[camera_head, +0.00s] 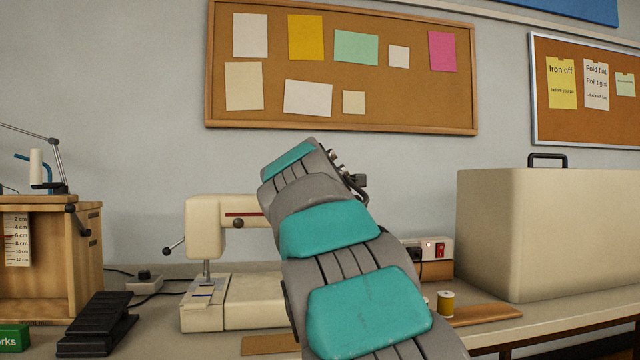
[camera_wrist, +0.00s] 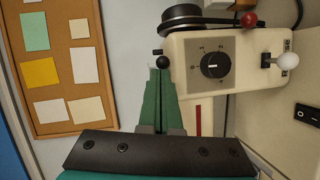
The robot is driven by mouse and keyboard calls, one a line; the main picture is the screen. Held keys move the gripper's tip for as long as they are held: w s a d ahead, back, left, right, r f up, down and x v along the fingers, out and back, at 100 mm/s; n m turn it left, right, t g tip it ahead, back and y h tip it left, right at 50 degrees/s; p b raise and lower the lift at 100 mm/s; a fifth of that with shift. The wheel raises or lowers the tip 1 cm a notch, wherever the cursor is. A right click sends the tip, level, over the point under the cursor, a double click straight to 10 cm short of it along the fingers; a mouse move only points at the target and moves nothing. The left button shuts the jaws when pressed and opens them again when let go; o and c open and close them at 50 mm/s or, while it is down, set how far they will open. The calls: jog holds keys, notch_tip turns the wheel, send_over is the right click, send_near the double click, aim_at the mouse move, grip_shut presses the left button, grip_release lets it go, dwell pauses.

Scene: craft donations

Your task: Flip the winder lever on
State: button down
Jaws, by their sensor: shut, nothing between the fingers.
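The cream sewing machine (camera_head: 216,225) stands on the table, partly hidden behind my arm. In the wrist view, which is turned sideways, the machine's end (camera_wrist: 235,95) shows a black dial (camera_wrist: 212,65). A small black-knobbed lever (camera_wrist: 162,62) stands at its top edge. A red knob (camera_wrist: 248,18) and a white-knobbed lever (camera_wrist: 287,62) also show. No readable label tells which is the winder lever. My gripper (camera_wrist: 161,76) is shut and empty, its green fingertips close to the black knob; I cannot tell whether they touch. The head view hides the fingertips.
A black handwheel (camera_wrist: 195,12) sits beside the dial. A large cream case (camera_head: 545,235) stands at right. A black pedal (camera_head: 97,322) lies at left.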

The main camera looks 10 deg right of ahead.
jog(key=shift+d, duration=0.3)
jog(key=v, duration=1.3)
jog(key=shift+a+p, duration=0.35)
jog(key=shift+a, duration=0.05)
jog(key=shift+w+r, duration=0.2)
